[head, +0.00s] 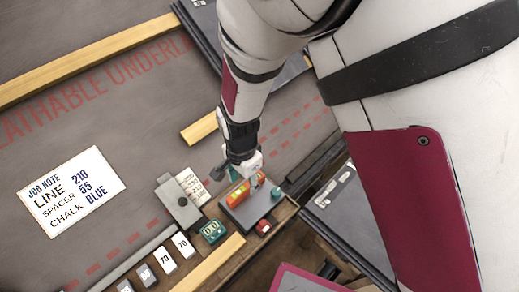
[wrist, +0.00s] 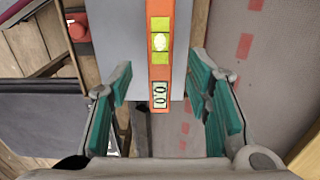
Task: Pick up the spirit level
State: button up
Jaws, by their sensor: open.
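The spirit level (head: 239,194) is a short orange-red bar with a yellow-green vial, lying on a grey slab. In the wrist view the spirit level (wrist: 160,60) runs up the middle, with a round pale vial and a small display reading 0.0 at its near end. My gripper (wrist: 163,95) is open, with its teal-padded fingers on either side of the level's near end and a gap on both sides. In the head view my gripper (head: 247,175) is above the level and hides part of it. Nothing is held.
The grey slab (wrist: 115,50) lies under the level. A teal display device (head: 213,231), a red object (head: 263,227) and a grey clamp-like block (head: 178,203) stand close by. A job note card (head: 71,191) lies on the roof's open left part.

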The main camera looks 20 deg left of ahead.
aim_at(246, 186)
notch_tip(246, 186, down, 4)
jog(key=shift+b, duration=0.6)
jog(key=shift+c, duration=0.2)
grip_shut()
jog(key=shift+r, duration=0.15)
